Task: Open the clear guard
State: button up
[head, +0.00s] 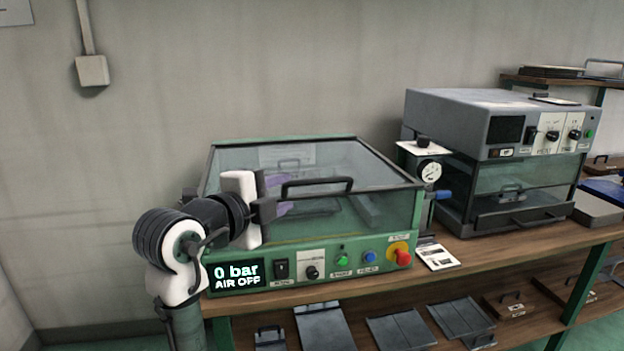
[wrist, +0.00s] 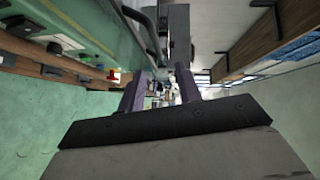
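The clear guard (head: 350,160) is a dark-framed transparent lid, closed flat on top of a green machine (head: 385,228). Its black bar handle (head: 317,183) runs along the front edge; in the wrist view the handle (wrist: 143,25) lies at the top, just above the finger gap. My gripper (head: 281,194) is at the handle's left end in the head view. In the wrist view its two purple fingers (wrist: 162,82) stand apart with nothing between them. I cannot tell whether the fingers touch the handle.
The machine's front panel has a display (head: 237,275) reading "0 bar AIR OFF", knobs, buttons and a red emergency stop (head: 402,254). A pressure gauge (head: 429,171) and a grey machine (head: 480,120) stand to the right. Flat trays lie on the shelf below. Space above the guard is clear.

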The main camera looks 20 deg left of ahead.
aim_at(320, 182)
jog(key=x, duration=0.4)
jog(key=p+x, duration=0.1)
jog(key=x, duration=0.4)
jog(key=p+x, duration=0.1)
jog(key=x, duration=0.4)
jog(key=shift+s+d+f, duration=0.1)
jog(key=shift+d+f, duration=0.05)
jog(key=shift+f, duration=0.15)
grip_shut()
